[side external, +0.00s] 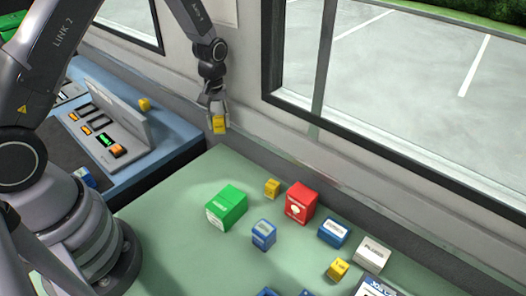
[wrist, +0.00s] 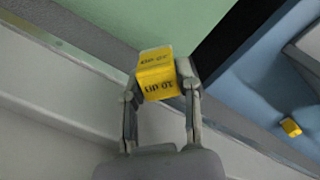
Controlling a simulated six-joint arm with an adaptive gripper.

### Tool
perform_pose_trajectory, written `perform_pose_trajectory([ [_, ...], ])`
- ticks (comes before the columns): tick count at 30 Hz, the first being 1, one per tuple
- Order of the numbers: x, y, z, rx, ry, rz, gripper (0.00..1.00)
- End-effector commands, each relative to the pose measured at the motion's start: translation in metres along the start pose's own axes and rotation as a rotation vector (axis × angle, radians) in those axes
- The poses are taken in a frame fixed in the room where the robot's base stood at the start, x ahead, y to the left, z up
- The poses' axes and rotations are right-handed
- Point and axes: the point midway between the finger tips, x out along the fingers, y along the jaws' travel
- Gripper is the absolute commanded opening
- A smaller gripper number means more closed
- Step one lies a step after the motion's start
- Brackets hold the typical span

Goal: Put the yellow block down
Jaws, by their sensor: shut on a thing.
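A small yellow block (side external: 219,124) with dark lettering is held between the fingers of my gripper (side external: 216,115). The block also shows in the wrist view (wrist: 156,80), where my gripper's two fingers (wrist: 160,90) close on it from both sides. In the side view the gripper points down near the wall, beyond the far corner of the green table (side external: 160,222). The block appears raised above the surfaces. Its exact height is hard to tell.
On the green table stand a green box (side external: 227,207), a red box (side external: 301,203), blue boxes (side external: 263,235) (side external: 333,232), a white box (side external: 371,254) and yellow blocks (side external: 272,188) (side external: 338,269). Another yellow block (side external: 144,104) is on the blue console (side external: 165,140). The table's left part is clear.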

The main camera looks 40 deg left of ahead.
Motion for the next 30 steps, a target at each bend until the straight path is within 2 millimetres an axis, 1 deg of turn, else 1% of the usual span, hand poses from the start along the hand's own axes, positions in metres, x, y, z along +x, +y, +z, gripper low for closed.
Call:
perform_pose_trajectory([
  [1, 0.001, -0.014, -0.025, -0.069, 0.001, 0.001, 0.0],
  [3, 0.002, -0.032, -0.051, -0.144, 0.0, 0.0, 0.0],
  [5, 0.003, -0.048, -0.072, -0.205, 0.001, 0.0, 0.0],
  [6, 0.004, -0.059, -0.085, -0.244, 0.0, 0.0, 0.0],
  [8, 0.004, -0.077, -0.105, -0.305, 0.001, 0.001, 0.0],
  [9, 0.004, -0.091, -0.117, -0.345, 0.001, 0.0, 0.0],
  [11, 0.005, -0.112, -0.135, -0.408, 0.001, 0.0, 0.0],
  [12, 0.006, -0.128, -0.146, -0.45, 0.0, 0.0, 0.0],
  [14, 0.006, -0.151, -0.162, -0.511, 0.001, 0.0, 0.0],
  [15, 0.007, -0.166, -0.171, -0.548, 0.0, 0.0, 0.0],
  [18, 0.007, -0.197, -0.187, -0.624, 0.001, 0.0, 0.0],
  [21, 0.008, -0.218, -0.196, -0.673, -0.001, -0.001, 0.0],
  [23, 0.009, -0.226, -0.199, -0.69, -0.001, -0.001, 0.0],
  [25, 0.015, -0.231, -0.201, -0.701, -0.002, -0.001, 0.0],
  [30, 0.048, -0.233, -0.201, -0.705, -0.003, -0.002, 0.0],
])
